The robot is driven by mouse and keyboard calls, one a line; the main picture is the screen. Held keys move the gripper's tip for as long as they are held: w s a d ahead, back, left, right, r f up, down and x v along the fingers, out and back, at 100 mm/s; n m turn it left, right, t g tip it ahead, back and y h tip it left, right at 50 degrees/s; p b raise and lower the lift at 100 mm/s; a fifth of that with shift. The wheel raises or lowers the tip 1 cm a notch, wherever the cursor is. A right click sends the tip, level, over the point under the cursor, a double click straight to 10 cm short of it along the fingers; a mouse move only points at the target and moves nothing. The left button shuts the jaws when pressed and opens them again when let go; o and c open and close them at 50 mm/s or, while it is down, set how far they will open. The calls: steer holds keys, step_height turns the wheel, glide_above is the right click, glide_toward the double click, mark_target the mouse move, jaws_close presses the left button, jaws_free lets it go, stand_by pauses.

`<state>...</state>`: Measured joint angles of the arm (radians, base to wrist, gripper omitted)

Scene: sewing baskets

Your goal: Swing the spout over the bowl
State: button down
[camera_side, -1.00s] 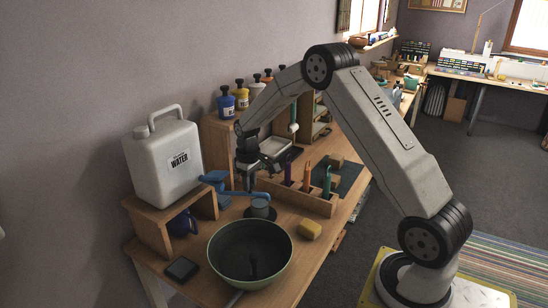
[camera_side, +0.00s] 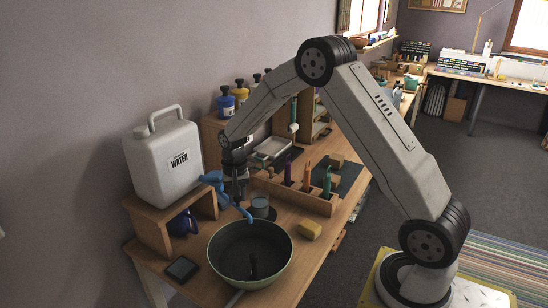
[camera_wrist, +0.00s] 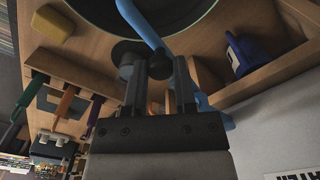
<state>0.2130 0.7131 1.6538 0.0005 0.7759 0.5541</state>
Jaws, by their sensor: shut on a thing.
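The blue spout (camera_side: 235,204) runs from the tap by the white water jug (camera_side: 170,165) toward the green bowl (camera_side: 228,275). In the side view its free end appears at the bowl's far rim. In the wrist view the spout (camera_wrist: 142,22) crosses the rim, with its end over the bowl (camera_wrist: 190,30). My gripper (camera_side: 238,196) is above the table behind the bowl. The exact contact is partly hidden by the fingers.
A grey-blue cup (camera_side: 260,207) stands just right of the spout. A yellow sponge (camera_side: 310,229) lies right of the bowl. A dark blue mug (camera_side: 182,223) is under the jug's wooden stand (camera_side: 152,228). A tool rack (camera_side: 310,197) stands behind. A dark flat pad (camera_side: 182,269) lies at the front left.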

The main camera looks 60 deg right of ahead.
mark_target(236, 198)
steer(key=shift+w+a+r, duration=0.1)
steer(key=shift+w+a, duration=0.05)
steer(key=shift+w, duration=0.05)
stand_by(0.3)
steer(key=shift+c, duration=2)
jaws_free()
steer(key=shift+s, duration=0.1)
steer(key=shift+r, duration=3.85)
steer(key=s+a+f+n+t, duration=0.1)
steer(key=s+a+n, duration=0.3)
steer(key=s, duration=0.6)
steer(key=s+a+f+n+t, duration=0.1)
steer(key=s+a+n, duration=0.3)
steer(key=s, duration=0.6)
steer(key=shift+a+f+n+t, duration=0.3)
steer(key=shift+a+n, duration=0.1)
steer(key=shift+a, duration=0.6)
